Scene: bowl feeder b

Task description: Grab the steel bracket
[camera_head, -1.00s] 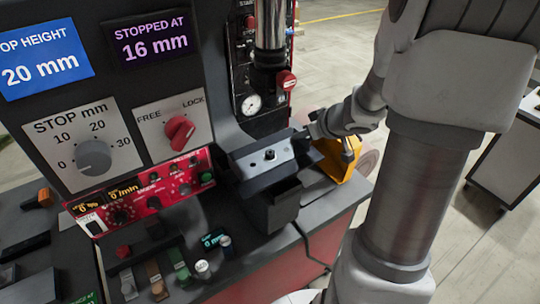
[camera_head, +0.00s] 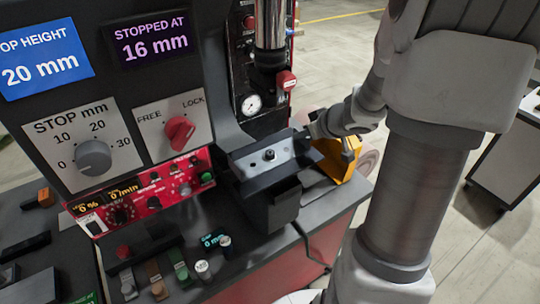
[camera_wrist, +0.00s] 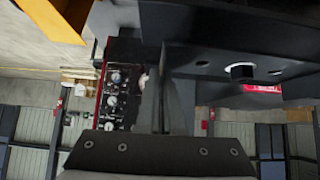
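A grey metal plate with holes, which looks like the steel bracket (camera_head: 252,163), lies on top of the dark block in the middle of the head view. A dark piece with holes at the upper right of the wrist view may be the same part, but I cannot tell for sure. My gripper (camera_head: 306,138) is at the right end of the plate in the head view, very close to it. In the wrist view my gripper's fingers (camera_wrist: 164,65) stand close together. Their tips are dark against the parts behind, so contact with the bracket is unclear.
A yellow part (camera_head: 338,161) stands just right of the block, close under my wrist. A vertical steel ram (camera_head: 270,25) hangs above and behind the plate. The red control panel (camera_head: 145,191) and several small buttons are at the left.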

